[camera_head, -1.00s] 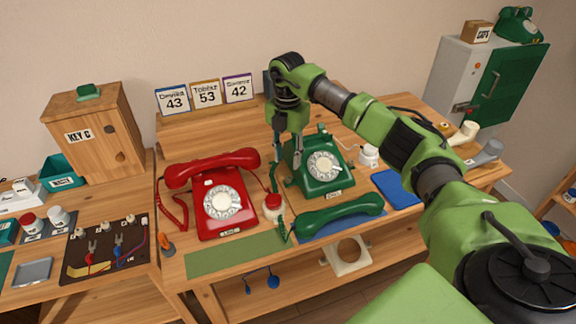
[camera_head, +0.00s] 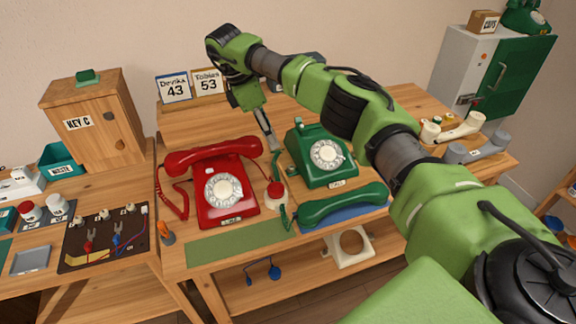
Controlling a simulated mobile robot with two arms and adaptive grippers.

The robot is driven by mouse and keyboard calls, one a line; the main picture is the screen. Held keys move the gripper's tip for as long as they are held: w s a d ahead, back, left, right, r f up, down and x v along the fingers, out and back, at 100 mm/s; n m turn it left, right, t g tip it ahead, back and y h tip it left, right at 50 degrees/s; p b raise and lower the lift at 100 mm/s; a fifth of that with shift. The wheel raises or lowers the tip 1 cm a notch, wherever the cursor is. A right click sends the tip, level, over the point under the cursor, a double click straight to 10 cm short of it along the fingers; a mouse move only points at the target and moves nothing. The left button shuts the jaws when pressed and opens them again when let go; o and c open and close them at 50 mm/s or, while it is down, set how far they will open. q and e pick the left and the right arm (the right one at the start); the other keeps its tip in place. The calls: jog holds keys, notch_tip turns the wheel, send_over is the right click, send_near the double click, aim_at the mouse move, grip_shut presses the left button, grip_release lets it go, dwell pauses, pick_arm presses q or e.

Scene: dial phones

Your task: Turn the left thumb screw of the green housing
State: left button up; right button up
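The green phone housing (camera_head: 318,172) with its white dial (camera_head: 327,153) stands on the wooden table, right of the red phone. A small pale knob (camera_head: 291,170) shows at its left side; it is too small to tell its turn. The green handset (camera_head: 342,203) lies in front of the housing, off its cradle. My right gripper (camera_head: 272,143) points down, left of and behind the green housing, and touches nothing that I can see. Its fingers overlap from this angle, so their opening is unclear. My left gripper is out of view.
The red phone (camera_head: 222,198) stands left of the gripper. A red-topped jar (camera_head: 275,193) stands between the phones. Number cards (camera_head: 174,88) stand on the back ledge. A green mat (camera_head: 238,246) lies bare at the front. My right arm crosses above the table's right half.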

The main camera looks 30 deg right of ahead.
aim_at(291, 166)
jog(key=shift+m+h, duration=0.3)
jog(key=shift+m, duration=0.6)
jog(key=p+x, duration=0.2)
jog(key=x, duration=1)
jog(key=shift+s+d+f, duration=0.15)
jog(key=shift+s+d, duration=0.05)
jog(key=shift+d, duration=0.05)
grip_shut()
